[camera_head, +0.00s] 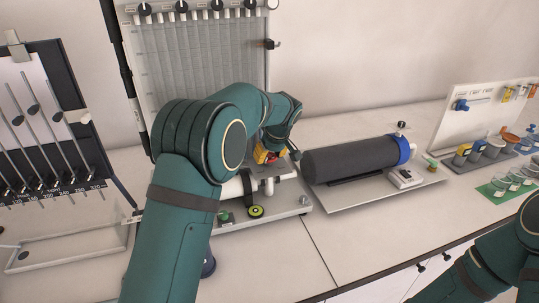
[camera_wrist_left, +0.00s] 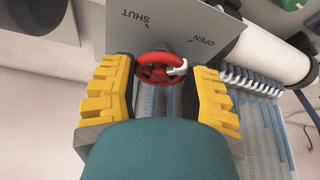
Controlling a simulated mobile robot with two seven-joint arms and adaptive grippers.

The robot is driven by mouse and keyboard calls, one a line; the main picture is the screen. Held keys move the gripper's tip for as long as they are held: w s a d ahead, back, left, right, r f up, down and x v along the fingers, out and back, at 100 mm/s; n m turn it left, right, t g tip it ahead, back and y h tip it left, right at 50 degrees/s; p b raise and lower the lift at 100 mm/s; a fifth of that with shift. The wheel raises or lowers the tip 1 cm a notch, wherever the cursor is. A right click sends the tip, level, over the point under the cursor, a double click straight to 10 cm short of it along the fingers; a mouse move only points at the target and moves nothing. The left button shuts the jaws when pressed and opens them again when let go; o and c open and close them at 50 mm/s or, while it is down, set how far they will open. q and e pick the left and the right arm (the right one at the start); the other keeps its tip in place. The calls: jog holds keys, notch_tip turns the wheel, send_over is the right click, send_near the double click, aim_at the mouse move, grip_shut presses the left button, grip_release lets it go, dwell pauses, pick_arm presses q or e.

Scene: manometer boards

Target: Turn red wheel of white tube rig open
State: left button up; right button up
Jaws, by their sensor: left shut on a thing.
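The white tube rig (camera_head: 195,65) stands left of centre in the head view, a tall panel of grey tubes on a low base. Its red wheel (camera_wrist_left: 158,68) shows in the left wrist view, with a white knob on its right side. Behind it is a grey plate (camera_wrist_left: 190,22) marked SHUT on the left and OPEN on the right. My left gripper (camera_head: 269,154) is low in front of the rig. Its yellow-padded fingers, also in the left wrist view (camera_wrist_left: 160,85), are shut on the wheel's two sides. My right gripper is out of view.
A dark board with slanted tubes (camera_head: 45,130) stands left of the rig. A dark grey cylinder with a blue end (camera_head: 350,158) lies on a plate to the right. A white board with small cups (camera_head: 485,105) is farther right. Bare bench (camera_head: 340,235) lies in front.

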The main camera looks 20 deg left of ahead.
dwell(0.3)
pick_arm(q)
jog(key=o, duration=1)
jog(key=shift+a, duration=0.1)
jog(key=v, duration=1.2)
jog(key=shift+w+a, duration=0.1)
